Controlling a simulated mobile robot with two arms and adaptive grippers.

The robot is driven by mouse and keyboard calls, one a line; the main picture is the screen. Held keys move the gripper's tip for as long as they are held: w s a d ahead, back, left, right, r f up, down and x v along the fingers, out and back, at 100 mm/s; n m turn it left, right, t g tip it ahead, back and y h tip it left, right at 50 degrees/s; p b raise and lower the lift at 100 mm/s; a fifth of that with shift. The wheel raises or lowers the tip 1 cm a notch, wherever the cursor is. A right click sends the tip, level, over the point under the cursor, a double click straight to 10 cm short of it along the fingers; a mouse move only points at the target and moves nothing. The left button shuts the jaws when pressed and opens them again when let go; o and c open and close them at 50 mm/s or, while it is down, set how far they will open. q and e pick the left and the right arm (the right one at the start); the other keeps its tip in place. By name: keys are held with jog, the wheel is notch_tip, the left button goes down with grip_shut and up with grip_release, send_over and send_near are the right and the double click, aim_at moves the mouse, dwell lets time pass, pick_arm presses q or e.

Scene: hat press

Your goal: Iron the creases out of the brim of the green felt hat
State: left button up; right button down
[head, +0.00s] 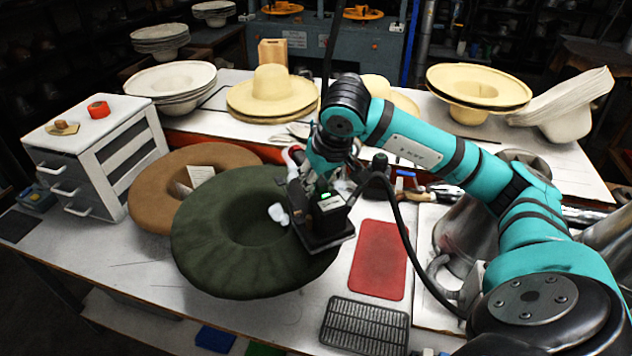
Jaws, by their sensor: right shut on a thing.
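The green felt hat (205,250) lies with its wide brim up on the white table, its crown opening in the middle. Soft ripples show along the front and left of the brim. My right gripper (322,178) comes in from the right and is shut on a dark iron (327,222) with a small green light. The iron is over the right side of the brim; I cannot tell whether its plate touches the felt. The gripper and iron hide that part of the brim. The fingertips are partly hidden. My left gripper is not in view.
A brown hat (150,200) lies behind and left of the green one, by a white drawer unit (95,150). A red mat (378,258) and a dark ribbed rest (365,325) lie at right. A black cord hangs beside my arm. Straw hats (272,92) stand behind.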

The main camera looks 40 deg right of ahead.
jog(key=shift+w+d+r+p, duration=0.15)
jog(key=shift+r+p, duration=0.2)
jog(key=shift+r, duration=0.6)
jog(key=shift+r+p, duration=1)
jog(key=shift+r, duration=0.75)
